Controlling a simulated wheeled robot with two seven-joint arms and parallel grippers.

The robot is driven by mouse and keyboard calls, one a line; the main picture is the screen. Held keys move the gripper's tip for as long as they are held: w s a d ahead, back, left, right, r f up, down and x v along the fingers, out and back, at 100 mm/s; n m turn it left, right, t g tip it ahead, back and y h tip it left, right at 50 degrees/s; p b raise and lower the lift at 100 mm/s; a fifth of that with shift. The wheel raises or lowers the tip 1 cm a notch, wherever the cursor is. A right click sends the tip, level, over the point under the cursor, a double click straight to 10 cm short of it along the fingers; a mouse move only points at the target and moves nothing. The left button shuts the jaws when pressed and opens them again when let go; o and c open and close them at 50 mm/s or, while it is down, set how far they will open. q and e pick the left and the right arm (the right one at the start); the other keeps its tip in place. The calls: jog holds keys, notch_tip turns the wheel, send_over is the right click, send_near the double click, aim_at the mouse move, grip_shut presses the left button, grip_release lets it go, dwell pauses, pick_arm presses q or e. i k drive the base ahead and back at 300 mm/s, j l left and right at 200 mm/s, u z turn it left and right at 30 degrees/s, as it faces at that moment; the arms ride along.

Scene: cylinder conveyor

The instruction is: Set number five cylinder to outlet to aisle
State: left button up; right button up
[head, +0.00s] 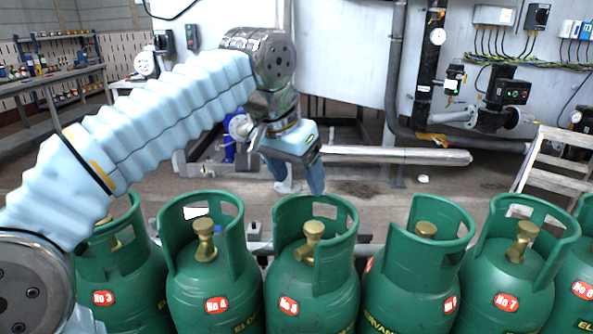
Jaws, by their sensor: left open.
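The number five cylinder (312,290) is green with a red "No 5" label on its front left. It stands upright in a row of similar cylinders, at the middle of the head view. I cannot tell clearly which way the valve outlet points. My left gripper (301,183) is open and empty, fingers pointing down, above and behind the number five collar in the picture, apart from it. My right gripper is not in view.
The number four cylinder (210,285) and the number six cylinder (410,290) stand close on either side. The number six label is turned to the right. A silver pipe (395,155) lies behind the row, and a wooden stepladder (555,170) stands at right.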

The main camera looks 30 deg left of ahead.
aim_at(313, 285)
jog(key=k, duration=1)
